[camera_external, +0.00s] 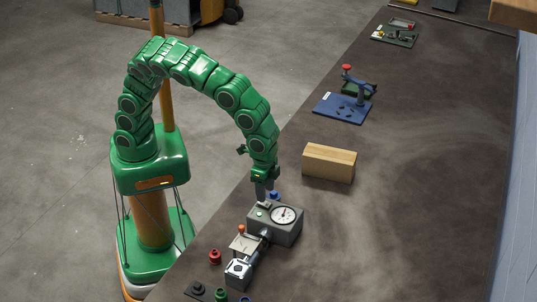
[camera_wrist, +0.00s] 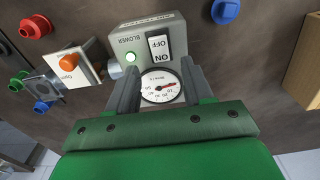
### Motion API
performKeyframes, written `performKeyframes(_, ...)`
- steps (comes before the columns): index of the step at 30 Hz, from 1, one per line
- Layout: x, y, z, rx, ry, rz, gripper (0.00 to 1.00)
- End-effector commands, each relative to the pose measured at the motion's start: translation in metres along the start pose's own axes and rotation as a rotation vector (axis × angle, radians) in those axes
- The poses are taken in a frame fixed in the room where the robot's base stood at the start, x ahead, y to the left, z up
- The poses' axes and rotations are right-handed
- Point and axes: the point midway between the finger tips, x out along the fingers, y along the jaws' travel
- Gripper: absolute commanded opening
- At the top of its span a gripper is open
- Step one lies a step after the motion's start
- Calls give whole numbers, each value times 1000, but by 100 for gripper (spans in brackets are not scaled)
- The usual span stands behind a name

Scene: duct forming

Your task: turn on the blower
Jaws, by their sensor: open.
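The blower (camera_external: 277,228) is a grey box on the dark bench, with a round dial gauge (camera_external: 284,214) on it. In the wrist view the box (camera_wrist: 128,36) carries the label BLOWER, a white rocker switch (camera_wrist: 160,48) marked OFF and ON, and a bright green lamp (camera_wrist: 130,57).
A plate with an orange knob (camera_wrist: 68,61) and a pipe adjoin the blower. Red fittings (camera_external: 215,257) and a green one (camera_external: 221,294) lie nearby. A blue cap (camera_wrist: 226,10) is close beside the box. A wooden block (camera_external: 329,163) lies beyond. The bench's right side is clear.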

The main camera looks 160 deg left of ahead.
Motion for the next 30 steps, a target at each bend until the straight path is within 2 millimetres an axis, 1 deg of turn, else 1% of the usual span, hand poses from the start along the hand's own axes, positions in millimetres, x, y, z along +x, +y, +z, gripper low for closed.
performKeyframes(1,-8,0,-1,1,3,0,51)
performKeyframes(3,-18,0,-1,1,4,0,51)
performKeyframes(9,-33,0,0,0,-1,-1,51)
performKeyframes(25,-37,0,1,0,-2,-1,51)
performKeyframes(28,-40,3,5,5,-1,-3,51)
performKeyframes(30,-47,7,14,13,-1,-7,51)
